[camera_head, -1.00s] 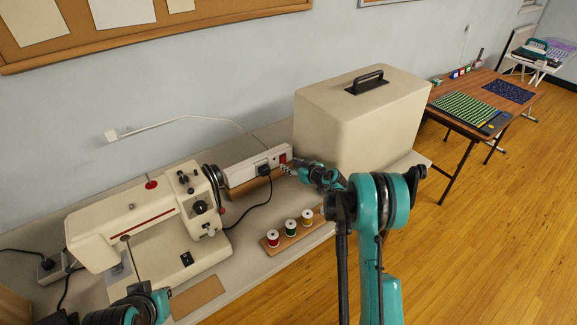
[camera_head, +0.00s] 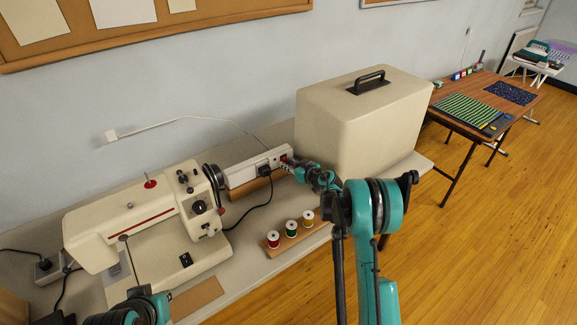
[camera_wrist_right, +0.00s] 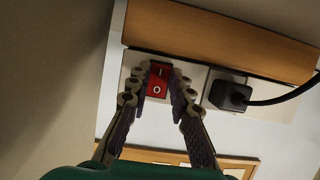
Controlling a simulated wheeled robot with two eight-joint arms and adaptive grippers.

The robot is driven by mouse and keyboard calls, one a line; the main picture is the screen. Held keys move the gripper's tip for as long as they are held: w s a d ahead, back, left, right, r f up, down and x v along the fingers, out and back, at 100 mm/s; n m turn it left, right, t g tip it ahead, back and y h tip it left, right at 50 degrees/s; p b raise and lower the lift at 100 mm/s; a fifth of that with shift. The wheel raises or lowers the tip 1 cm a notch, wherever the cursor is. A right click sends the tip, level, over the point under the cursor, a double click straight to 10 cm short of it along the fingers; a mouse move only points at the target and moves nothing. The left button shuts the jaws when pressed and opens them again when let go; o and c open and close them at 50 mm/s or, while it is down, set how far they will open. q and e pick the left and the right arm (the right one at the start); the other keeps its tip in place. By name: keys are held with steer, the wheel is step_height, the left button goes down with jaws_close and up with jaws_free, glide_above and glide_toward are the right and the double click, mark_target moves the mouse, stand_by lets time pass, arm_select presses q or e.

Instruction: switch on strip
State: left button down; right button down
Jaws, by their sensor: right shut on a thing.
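The white power strip (camera_head: 243,172) lies on the table against the wall, with a black plug (camera_head: 264,170) in it. Its red rocker switch (camera_wrist_right: 157,79) is at the strip's right end and shows I and O marks; I cannot tell which side is pressed in. My right gripper (camera_wrist_right: 158,90) is at this end, with one finger on each side of the switch, shut on it. In the head view the right gripper (camera_head: 288,165) is small and partly covers the strip's end. Part of my left arm shows at the bottom left; its gripper is not visible.
A cream case (camera_head: 360,125) stands just right of the right gripper. A sewing machine (camera_head: 150,215) stands at the left. A wooden rack (camera_head: 288,240) with three thread spools is in front of the strip. A black cord runs from the plug. Bare tabletop lies between strip and rack.

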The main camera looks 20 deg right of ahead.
steer(key=shift+f+t+b, duration=0.5)
steer(key=shift+t+b, duration=0.1)
steer(key=shift+b, duration=0.45)
steer(key=shift+r+t+y+b, duration=0.15)
steer(key=shift+t+y+b, duration=0.25)
steer(key=shift+t+b, duration=0.1)
steer(key=c, duration=1.4)
jaws_free()
steer(key=shift+o, duration=0.2)
steer(key=shift+r, duration=0.1)
step_height(320, 180, up, 10)
